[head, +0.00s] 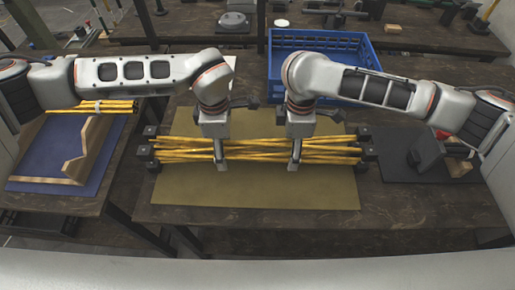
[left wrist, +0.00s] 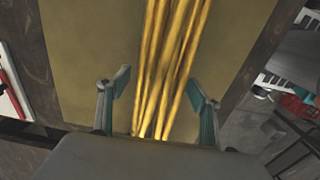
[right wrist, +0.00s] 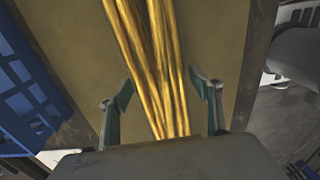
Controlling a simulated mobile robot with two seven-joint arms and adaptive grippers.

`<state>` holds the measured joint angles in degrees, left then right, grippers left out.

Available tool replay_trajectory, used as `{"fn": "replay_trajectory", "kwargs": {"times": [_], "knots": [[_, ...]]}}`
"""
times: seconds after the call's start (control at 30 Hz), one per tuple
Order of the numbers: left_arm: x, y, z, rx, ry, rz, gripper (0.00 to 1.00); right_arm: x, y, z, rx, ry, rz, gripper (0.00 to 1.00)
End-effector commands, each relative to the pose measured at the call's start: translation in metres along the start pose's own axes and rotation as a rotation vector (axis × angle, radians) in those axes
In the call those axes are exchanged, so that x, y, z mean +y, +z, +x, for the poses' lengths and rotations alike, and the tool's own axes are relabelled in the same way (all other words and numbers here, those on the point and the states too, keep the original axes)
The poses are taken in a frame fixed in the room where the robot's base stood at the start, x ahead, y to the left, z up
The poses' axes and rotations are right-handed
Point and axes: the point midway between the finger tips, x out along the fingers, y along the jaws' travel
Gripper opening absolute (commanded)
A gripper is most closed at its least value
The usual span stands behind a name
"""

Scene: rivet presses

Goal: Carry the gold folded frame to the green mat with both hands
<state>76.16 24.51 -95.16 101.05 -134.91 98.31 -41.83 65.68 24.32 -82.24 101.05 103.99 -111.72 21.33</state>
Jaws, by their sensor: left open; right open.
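The gold folded frame (head: 258,150), a bundle of long gold bars with dark end blocks, lies across an olive-yellow mat (head: 260,192) in the head view. No plainly green mat shows. My left gripper (head: 221,164) is open over the bundle left of its middle. My right gripper (head: 294,163) is open over it right of its middle. In the left wrist view the gold bars (left wrist: 170,65) run between the parted fingers. In the right wrist view the bars (right wrist: 152,60) also run between the parted fingers. Whether any finger touches a bar I cannot tell.
A blue crate (head: 325,40) stands behind the mat. At right, a black mat (head: 405,172) carries dark parts. The table in front is clear.

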Motion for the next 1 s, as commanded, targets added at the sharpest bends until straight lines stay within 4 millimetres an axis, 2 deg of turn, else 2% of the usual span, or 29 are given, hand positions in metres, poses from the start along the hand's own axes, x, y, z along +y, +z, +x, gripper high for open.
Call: {"fn": "replay_trajectory", "kwargs": {"times": [0.13, 0.43, 0.47, 0.6, 0.7, 1.0], "knots": [[-0.0007, 0.0002, 0.0087, 0.000, -0.001, 0.000, 0.64, -0.0003, -0.0003, 0.0085, 0.001, 0.000, 0.000, 0.64], [-0.0002, 0.0001, 0.0101, 0.000, 0.000, 0.001, 0.64, -0.0001, -0.0001, 0.0099, 0.001, 0.000, 0.000, 0.64], [-0.0003, 0.0001, 0.0100, 0.000, 0.000, 0.001, 0.59, -0.0001, -0.0001, 0.0099, 0.001, 0.000, 0.000, 0.59], [-0.0002, 0.0000, 0.0100, 0.000, 0.000, 0.000, 0.23, -0.0001, 0.0000, 0.0098, 0.001, 0.000, 0.000, 0.23], [-0.0002, 0.0000, 0.0099, 0.000, 0.000, 0.000, 0.00, 0.0000, 0.0000, 0.0098, 0.001, 0.000, 0.001, 0.00], [0.0004, 0.0004, 0.0085, -0.001, 0.002, 0.000, 0.00, 0.0007, -0.0002, 0.0084, 0.002, 0.002, 0.001, 0.00]]}}
